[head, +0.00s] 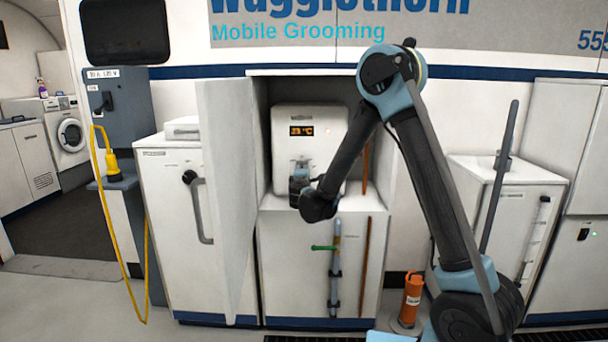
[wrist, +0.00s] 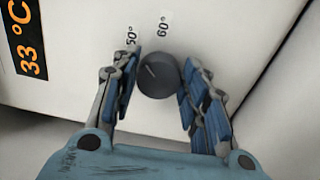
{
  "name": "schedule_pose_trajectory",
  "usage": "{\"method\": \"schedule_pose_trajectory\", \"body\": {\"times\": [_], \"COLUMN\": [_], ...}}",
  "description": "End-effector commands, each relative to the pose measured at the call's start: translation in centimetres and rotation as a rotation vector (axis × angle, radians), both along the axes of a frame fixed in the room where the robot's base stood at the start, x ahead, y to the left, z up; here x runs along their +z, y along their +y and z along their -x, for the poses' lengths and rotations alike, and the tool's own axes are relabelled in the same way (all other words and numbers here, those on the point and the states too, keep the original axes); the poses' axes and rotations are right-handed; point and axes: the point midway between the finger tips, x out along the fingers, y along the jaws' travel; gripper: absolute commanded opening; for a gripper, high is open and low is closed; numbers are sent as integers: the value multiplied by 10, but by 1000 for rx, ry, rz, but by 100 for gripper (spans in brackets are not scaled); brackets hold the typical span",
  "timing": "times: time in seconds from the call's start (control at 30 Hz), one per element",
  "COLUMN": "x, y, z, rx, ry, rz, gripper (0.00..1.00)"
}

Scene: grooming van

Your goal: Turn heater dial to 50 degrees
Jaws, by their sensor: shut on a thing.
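The heater (head: 322,118) is a white box in the open cabinet, with an orange display (head: 301,131). In the wrist view the display (wrist: 25,38) reads 33 °C, turned on its side. The dark round dial (wrist: 157,76) sits between the fingers of my gripper (wrist: 161,74), which is shut on it. A short mark on the dial points to the upper left, roughly toward the 50° label (wrist: 131,35). The 60° label (wrist: 164,23) is above the dial. In the head view my gripper (head: 300,172) is at the heater's lower front and hides the dial.
The open cabinet door (head: 228,190) stands to the left of the heater. Below it is a white cupboard front (head: 285,265) with a pipe and a green-handled valve (head: 325,248). An orange cylinder (head: 411,298) stands on the floor to the right.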

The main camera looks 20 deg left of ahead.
Motion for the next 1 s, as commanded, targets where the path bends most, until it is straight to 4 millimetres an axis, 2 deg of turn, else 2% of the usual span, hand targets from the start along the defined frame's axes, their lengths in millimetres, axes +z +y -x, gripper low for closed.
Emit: {"method": "schedule_pose_trajectory", "body": {"times": [0.57,0.6,0.7,1.0], "x": [-2,-2,-2,-1], "y": [-1,-1,-1,0], "z": [1,1,1,1], "rx": [-1,-1,0,1], "ry": [12,12,12,10], "rz": [-37,-37,-37,-36], "gripper": [17,43,61,61]}}
